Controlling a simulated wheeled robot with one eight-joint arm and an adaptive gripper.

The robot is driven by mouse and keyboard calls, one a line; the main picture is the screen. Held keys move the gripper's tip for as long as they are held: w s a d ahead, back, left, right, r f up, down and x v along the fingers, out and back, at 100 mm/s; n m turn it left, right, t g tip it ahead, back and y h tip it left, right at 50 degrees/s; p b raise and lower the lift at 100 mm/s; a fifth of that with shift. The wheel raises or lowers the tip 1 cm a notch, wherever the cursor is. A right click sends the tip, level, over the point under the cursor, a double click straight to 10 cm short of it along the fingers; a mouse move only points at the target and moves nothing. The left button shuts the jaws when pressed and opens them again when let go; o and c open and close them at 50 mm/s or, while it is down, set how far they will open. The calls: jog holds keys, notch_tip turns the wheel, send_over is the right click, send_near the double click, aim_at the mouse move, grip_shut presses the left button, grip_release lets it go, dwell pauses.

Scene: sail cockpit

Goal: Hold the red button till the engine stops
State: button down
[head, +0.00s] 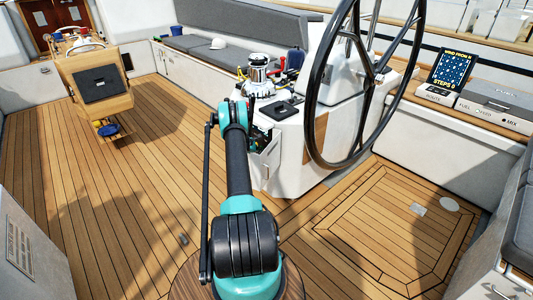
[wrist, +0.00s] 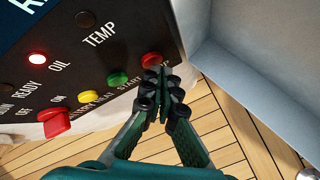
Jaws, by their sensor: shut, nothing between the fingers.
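The engine panel in the wrist view (wrist: 110,60) is dark with white lettering. A round red button (wrist: 152,60) sits at its right end, beside a green button (wrist: 117,78) marked START and a yellow button (wrist: 88,97). The red button's own label is hidden. My gripper (wrist: 163,78) is shut and empty, its fingertips at the red button's lower edge in the picture. I cannot tell whether they touch or press it. A red switch (wrist: 55,122) marked ON and OFF is at the left. A red lamp (wrist: 37,58) glows near READY. In the head view my arm hides the gripper and buttons.
A grey-white wall (wrist: 240,45) stands close to the right of the panel, with teak deck (wrist: 215,110) below. In the head view the steering wheel (head: 312,100) and the white console (head: 292,170) are beside my arm. Open deck (head: 110,210) lies left.

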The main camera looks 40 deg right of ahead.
jog(key=shift+a, duration=0.55)
jog(key=shift+a, duration=0.1)
jog(key=a, duration=0.4)
jog(key=shift+s+a, duration=0.25)
jog(key=shift+a, duration=0.15)
dwell(0.3)
